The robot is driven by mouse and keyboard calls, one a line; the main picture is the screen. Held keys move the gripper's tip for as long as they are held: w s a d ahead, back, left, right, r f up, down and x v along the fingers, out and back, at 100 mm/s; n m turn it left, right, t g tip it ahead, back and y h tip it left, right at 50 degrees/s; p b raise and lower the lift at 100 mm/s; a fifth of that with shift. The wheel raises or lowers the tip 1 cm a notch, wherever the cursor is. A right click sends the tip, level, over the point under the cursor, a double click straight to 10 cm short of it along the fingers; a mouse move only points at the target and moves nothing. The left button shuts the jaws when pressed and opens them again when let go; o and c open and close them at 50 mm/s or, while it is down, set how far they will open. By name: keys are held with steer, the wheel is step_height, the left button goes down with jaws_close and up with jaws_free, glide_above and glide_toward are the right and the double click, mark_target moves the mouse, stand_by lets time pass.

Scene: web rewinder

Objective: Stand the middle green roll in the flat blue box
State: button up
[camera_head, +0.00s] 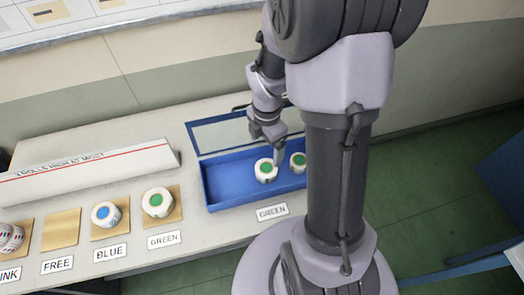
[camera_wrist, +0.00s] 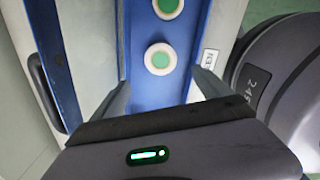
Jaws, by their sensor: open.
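The flat blue box (camera_head: 228,190) lies on the table with its clear-windowed lid (camera_head: 222,134) raised at the back. Two white rolls with green cores stand upright in it: one near its middle (camera_head: 265,171) and one to the right (camera_head: 298,163). A third green-cored roll (camera_head: 158,202) stands on a wooden pad left of the box. My gripper (camera_head: 268,145) is over the box, close to its left-hand roll. In the wrist view, my gripper (camera_wrist: 161,78) is open, with that roll (camera_wrist: 160,59) just ahead between its fingertips. I cannot tell if they touch.
A blue-cored roll (camera_head: 106,214) stands on the pad labelled BLUE. The FREE pad (camera_head: 61,229) is empty. Several stacked rolls (camera_head: 11,238) stand at the far left. A white sloped sign (camera_head: 90,172) stands behind the pads. The box's left part is clear.

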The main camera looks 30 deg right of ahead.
steer(key=s+a+r+m+t, duration=0.2)
steer(key=s+a+r+m, duration=0.1)
steer(key=a+r+m, duration=0.2)
steer(key=s+a+r+m+t+y, duration=0.1)
steer(key=s+a+r+m, duration=0.3)
steer(key=r+m, duration=0.5)
steer(key=s+a+r+m+t+y, duration=0.1)
steer(key=s+a+r+m, duration=0.3)
steer(key=m, duration=0.5)
step_height(320, 180, up, 3)
steer(key=shift+s+a+r+t, duration=0.15)
steer(key=shift+a+t, duration=0.65)
steer(key=shift+a, duration=0.4)
